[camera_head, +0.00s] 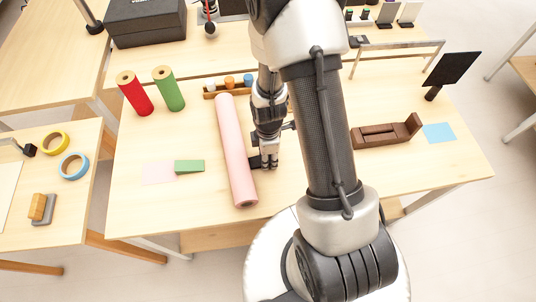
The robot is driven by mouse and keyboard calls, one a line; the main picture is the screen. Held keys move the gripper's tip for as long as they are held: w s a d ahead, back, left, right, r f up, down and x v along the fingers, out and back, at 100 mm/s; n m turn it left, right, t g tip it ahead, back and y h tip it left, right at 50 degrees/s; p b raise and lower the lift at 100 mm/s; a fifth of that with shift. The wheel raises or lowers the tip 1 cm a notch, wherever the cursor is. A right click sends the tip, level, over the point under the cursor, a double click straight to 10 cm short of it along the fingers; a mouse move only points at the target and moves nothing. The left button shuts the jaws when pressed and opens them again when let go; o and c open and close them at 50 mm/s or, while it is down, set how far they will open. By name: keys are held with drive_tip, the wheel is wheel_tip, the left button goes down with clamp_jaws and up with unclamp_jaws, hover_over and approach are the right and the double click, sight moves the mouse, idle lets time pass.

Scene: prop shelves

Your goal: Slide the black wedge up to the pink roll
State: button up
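The pink roll (236,150) lies lengthwise on the middle table, its near end toward me. My gripper (268,160) points down at the table just right of the roll's near half. A small dark piece (255,162) sits low between my gripper and the roll, close against the roll's right side. It looks like the black wedge, but it blends with my dark fingers, so I cannot tell where one ends. Whether it touches the roll is too small to tell. The finger opening is not clear at this size.
A green block (189,167) lies left of the roll by a pale pink sheet (159,172). Red (135,93) and green (168,89) rolls stand behind. A brown wooden holder (386,133) and a blue sheet (439,132) lie right. The table's front left is clear.

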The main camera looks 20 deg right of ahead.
drive_tip(key=shift+s, duration=0.2)
drive_tip(key=o, duration=1)
wheel_tip(320, 180, up, 12)
idle(0.5)
drive_tip(key=shift+a, duration=0.1)
